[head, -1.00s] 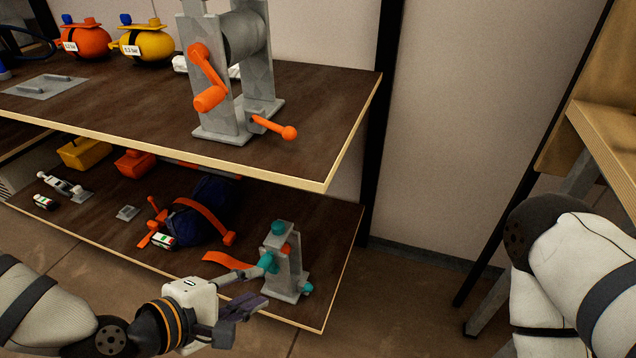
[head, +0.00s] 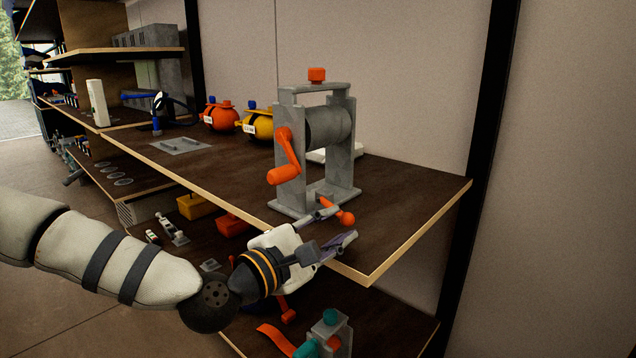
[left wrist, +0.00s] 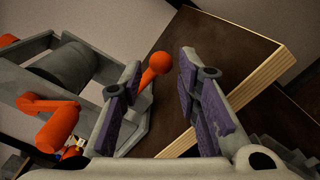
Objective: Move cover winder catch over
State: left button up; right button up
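The grey cover winder (head: 290,188) stands on the upper shelf, with an orange crank (head: 288,158) and a drum. Its catch, an orange lever with a round knob (head: 346,218), sticks out low at the right of its base. My left gripper (head: 335,228) is at the shelf's front edge, close before the catch, and partly hides the lever. In the left wrist view the left gripper (left wrist: 162,100) is open, and the catch's knob (left wrist: 160,62) shows between and beyond its purple-padded fingers, nearer the left finger. Contact cannot be told. My right gripper is out of view.
The upper shelf's front edge (head: 368,276) runs just under the gripper. A smaller winder with teal parts (head: 328,335) stands on the lower shelf. Orange (head: 220,117) and yellow (head: 259,123) round containers stand farther back. The shelf right of the winder is clear.

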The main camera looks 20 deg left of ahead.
pick_arm(q)
jog(key=x, duration=0.2)
jog(key=shift+w+d+f+b, duration=0.1)
jog(key=shift+w+f+b, duration=0.1)
jog(key=shift+w+b, duration=0.15)
jog(key=shift+s+r, duration=0.1)
jog(key=shift+s, duration=0.05)
jog(key=c, duration=0.6)
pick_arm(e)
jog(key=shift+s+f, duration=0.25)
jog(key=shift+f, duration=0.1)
pick_arm(q)
jog(key=shift+r+p, duration=0.85)
jog(key=shift+r, duration=0.55)
jog(key=shift+f, duration=0.1)
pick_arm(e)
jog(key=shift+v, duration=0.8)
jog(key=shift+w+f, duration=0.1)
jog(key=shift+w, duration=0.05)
pick_arm(q)
jog(key=shift+a, duration=0.25)
